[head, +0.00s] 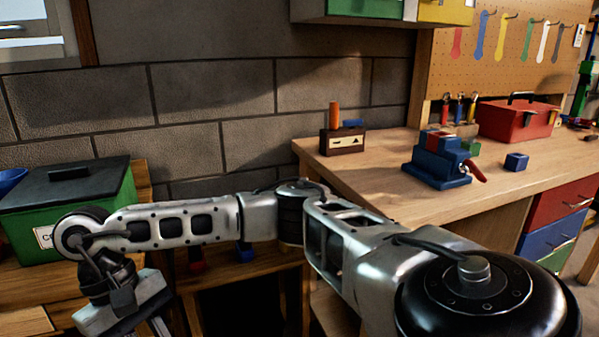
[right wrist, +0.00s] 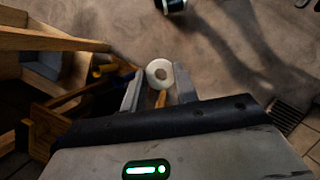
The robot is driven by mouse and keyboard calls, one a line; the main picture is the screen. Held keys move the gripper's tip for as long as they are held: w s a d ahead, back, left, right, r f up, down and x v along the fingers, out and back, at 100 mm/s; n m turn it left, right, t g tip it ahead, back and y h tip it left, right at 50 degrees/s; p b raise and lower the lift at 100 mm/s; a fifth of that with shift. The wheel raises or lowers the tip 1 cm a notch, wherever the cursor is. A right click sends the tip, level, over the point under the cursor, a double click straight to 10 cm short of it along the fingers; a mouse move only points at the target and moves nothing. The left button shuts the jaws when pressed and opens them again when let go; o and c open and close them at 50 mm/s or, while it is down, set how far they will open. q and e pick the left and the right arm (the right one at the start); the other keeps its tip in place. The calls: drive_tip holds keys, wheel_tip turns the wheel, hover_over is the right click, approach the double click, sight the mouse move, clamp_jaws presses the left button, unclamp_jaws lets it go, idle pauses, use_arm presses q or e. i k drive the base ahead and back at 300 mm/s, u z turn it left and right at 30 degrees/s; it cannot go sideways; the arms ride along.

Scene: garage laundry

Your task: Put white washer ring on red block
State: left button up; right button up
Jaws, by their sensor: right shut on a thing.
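The white washer ring (right wrist: 159,64) shows in the right wrist view, held between the fingertips of my right gripper (right wrist: 158,82), which is shut on it. Its round hole faces the camera. In the head view my right arm reaches from the lower right to the lower left, where its wrist is cut off by the bottom edge; the ring is not visible there. A red block-like piece (head: 438,141) sits on top of a blue vise (head: 437,165) on the workbench. A small red thing (head: 197,266) also shows low, behind my arm. I cannot tell which is the red block. My left gripper is not in view.
The wooden workbench (head: 375,190) carries a red toolbox (head: 518,118), a blue cube (head: 516,161) and a small brown box (head: 343,141). A green bin with a black lid (head: 75,195) stands at left. A small blue thing (head: 244,254) is low, beneath my arm.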

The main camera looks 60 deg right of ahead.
sight(442, 134)
drive_tip(key=u, duration=0.8)
drive_tip(key=k, duration=1.5)
drive_tip(key=z, duration=1.65)
drive_tip(key=i, duration=0.25)
drive_tip(key=z, duration=0.15)
